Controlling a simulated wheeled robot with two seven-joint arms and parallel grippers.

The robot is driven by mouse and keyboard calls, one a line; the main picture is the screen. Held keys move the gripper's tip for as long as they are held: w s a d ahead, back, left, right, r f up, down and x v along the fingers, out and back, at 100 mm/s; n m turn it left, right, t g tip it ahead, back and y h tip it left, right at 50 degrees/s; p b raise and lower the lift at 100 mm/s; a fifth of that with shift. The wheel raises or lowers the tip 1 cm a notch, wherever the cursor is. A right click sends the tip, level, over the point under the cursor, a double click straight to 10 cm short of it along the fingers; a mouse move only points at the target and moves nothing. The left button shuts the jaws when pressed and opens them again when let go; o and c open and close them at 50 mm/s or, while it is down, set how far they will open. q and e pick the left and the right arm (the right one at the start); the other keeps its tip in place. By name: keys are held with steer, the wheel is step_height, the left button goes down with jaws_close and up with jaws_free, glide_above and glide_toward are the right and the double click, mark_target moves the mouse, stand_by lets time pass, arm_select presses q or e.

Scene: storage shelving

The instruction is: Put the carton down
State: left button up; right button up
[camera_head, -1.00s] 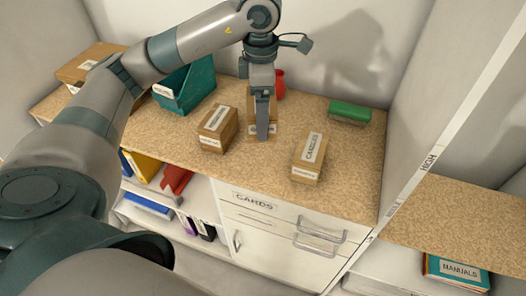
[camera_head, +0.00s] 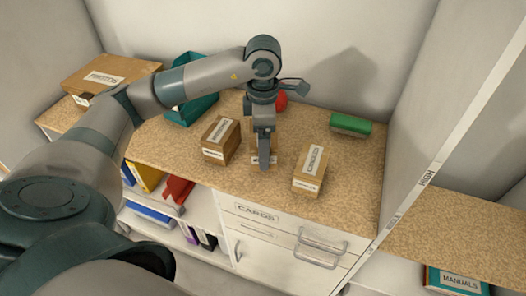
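My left gripper (camera_head: 264,150) points down over the worktop (camera_head: 354,193), its fingers seen edge-on. It appears shut on a small brown carton (camera_head: 274,142), which is mostly hidden behind the fingers, with a pale label showing low on either side. I cannot tell whether the carton's base touches the worktop. A labelled brown carton (camera_head: 220,139) stands to the left of the gripper, and another carton (camera_head: 311,168) stands to the right, both apart from it. My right gripper is not in view.
A red object (camera_head: 282,102) is behind the gripper, and a green block (camera_head: 350,125) lies at the back right. A teal bin (camera_head: 193,107) and a large labelled box (camera_head: 103,78) stand at the left. Drawers labelled CARDS (camera_head: 257,213) are below.

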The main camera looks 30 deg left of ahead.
arm_select(q)
step_height(320, 180, down, 4)
steer(key=shift+r+p, duration=0.25)
steer(key=shift+p, duration=0.35)
steer(key=shift+f, duration=0.2)
steer(key=shift+f+b, duration=0.25)
steer(key=shift+b, duration=0.05)
steer(key=o, duration=1.2)
steer(key=shift+r, duration=0.1)
